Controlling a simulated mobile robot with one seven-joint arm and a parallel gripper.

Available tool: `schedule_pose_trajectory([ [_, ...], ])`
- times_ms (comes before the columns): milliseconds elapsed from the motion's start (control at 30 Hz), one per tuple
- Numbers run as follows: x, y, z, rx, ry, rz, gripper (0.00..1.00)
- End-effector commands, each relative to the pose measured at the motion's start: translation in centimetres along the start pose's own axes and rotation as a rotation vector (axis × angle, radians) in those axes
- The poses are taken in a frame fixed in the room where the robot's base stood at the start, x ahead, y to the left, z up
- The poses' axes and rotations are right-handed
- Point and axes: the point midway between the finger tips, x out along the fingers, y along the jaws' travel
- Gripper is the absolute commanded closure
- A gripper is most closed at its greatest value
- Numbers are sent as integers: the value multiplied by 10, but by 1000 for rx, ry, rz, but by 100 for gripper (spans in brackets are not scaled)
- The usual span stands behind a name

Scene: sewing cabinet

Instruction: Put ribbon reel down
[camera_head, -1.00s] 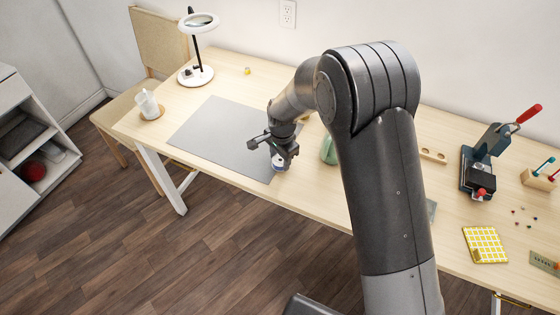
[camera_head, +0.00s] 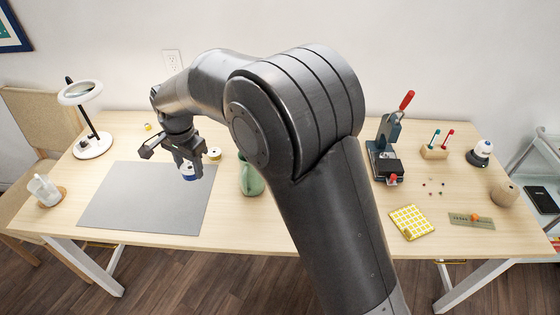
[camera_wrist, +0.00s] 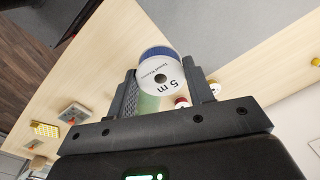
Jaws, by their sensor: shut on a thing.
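The ribbon reel (camera_wrist: 160,76) is a small white disc marked "5 m" with a blue ribbon edge. It sits between the two fingers of my gripper (camera_wrist: 166,92) in the wrist view. In the head view my gripper (camera_head: 188,166) is shut on the reel (camera_head: 190,173), over the right part of the grey mat (camera_head: 125,205). The reel's lower part shows below the fingers. I cannot tell how high it is above the mat.
A green object (camera_head: 250,178) stands right of the mat, partly behind my arm. A lamp (camera_head: 92,145) and a white cup (camera_head: 44,190) stand at the left. A press (camera_head: 386,150) and small items are at the right.

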Motion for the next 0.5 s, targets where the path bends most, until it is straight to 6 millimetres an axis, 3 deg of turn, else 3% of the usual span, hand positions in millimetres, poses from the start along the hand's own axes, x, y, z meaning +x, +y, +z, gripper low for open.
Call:
schedule_pose_trajectory([
  [167,-35,-1,-3,2,1,-1,74],
  [367,-32,11,-46,-3,5,6,74],
  [500,-33,24,-85,-8,11,10,74],
])
